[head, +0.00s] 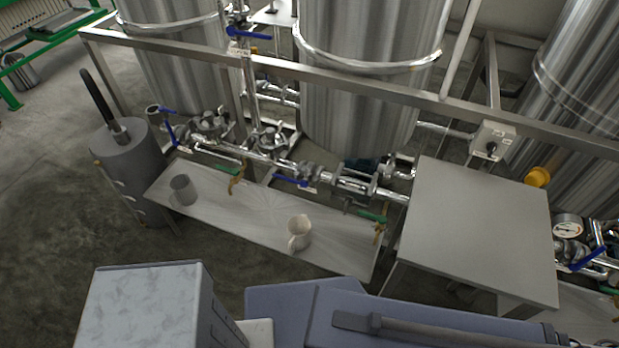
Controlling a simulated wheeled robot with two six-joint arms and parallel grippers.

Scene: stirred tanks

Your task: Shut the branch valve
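Several valves with coloured lever handles sit on the steel pipework below the tanks; I cannot tell which one is the branch valve. Blue levers show on the left pipe (172,134), on the middle pipe (291,180), on an upper pipe (248,33) and at the far right (588,258). Neither of my grippers is in view.
The low shelf (335,250) carries a grey cup (183,190) and a cream mug (299,232). A bare steel table (480,235) stands at right. A frame rail (340,83) crosses before the tanks. A grey cylinder (135,175) stands at left; floor nearby is open.

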